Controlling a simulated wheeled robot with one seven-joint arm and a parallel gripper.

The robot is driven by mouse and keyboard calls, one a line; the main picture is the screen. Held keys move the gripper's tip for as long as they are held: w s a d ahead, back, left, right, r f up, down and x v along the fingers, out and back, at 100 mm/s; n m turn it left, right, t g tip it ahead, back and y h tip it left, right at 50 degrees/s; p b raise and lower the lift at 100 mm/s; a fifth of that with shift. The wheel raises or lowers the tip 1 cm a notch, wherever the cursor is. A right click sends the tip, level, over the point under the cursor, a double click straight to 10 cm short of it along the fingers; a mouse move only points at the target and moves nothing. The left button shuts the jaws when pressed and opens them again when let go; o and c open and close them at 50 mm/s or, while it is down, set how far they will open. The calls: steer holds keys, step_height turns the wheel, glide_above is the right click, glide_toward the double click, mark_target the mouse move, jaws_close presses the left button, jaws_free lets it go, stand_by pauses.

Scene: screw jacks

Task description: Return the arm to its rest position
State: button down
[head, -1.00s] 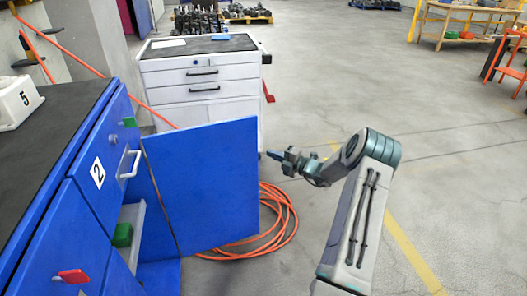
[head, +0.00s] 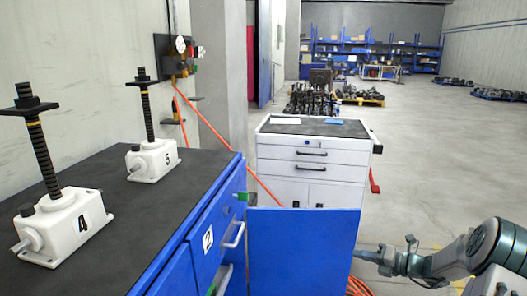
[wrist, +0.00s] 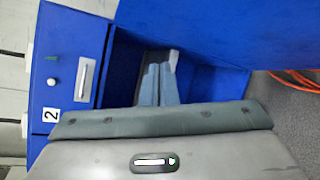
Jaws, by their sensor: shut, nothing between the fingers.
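My arm (head: 455,262) reaches in from the right edge in the head view. My gripper (head: 364,255) is at its left end, beside the right edge of the open blue cabinet door (head: 300,250) in the picture. Its fingers (wrist: 158,84) are shut and empty in the wrist view, pointing toward the blue cabinet and its open compartment. I cannot tell the exact gap between the fingers and the door.
Two white screw jacks, 4 (head: 62,225) and 5 (head: 153,160), stand on the dark-topped blue cabinet (head: 212,240). A white drawer trolley (head: 312,165) stands behind the door. An orange hose (head: 358,287) lies on the floor.

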steer(key=s+a+r+n+g+h+p, duration=0.5)
steer(key=s+a+r+n+g+p, duration=0.25)
steer(key=s+a+r+n, duration=1.05)
steer(key=s+r+n+h+p, duration=0.5)
steer(key=s+r+n, duration=0.3)
steer(key=s+n, duration=0.6)
steer(key=d+n+h, duration=0.1)
steer(key=n, duration=0.5)
steer(key=shift+r+h+p, duration=0.2)
steer(key=shift+h+p, duration=0.1)
steer(key=shift+p, duration=0.1)
steer(key=shift+w+a+t, duration=0.1)
steer(key=shift+t, duration=0.15)
